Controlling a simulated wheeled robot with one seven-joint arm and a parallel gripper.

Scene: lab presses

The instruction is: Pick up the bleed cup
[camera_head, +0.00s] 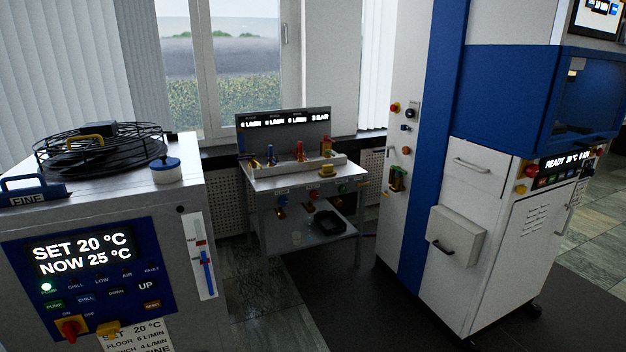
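I cannot tell for certain which thing is the bleed cup. A small pale, cup-like shape (296,238) stands on the lower shelf of the bench in the middle, left of a black tray (328,223); it is faint and small. A white round container with a blue lid (166,173) stands on top of the chiller at the left. A small yellow piece (327,170) sits on the bench top at its right front. My gripper is not in view.
The chiller (190,290) fills the left foreground, with a fan grille (100,145) on top. The bench (262,182) stands below the window. A white and blue press cabinet (480,220) stands at the right. Dark floor matting (320,305) lies clear between them.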

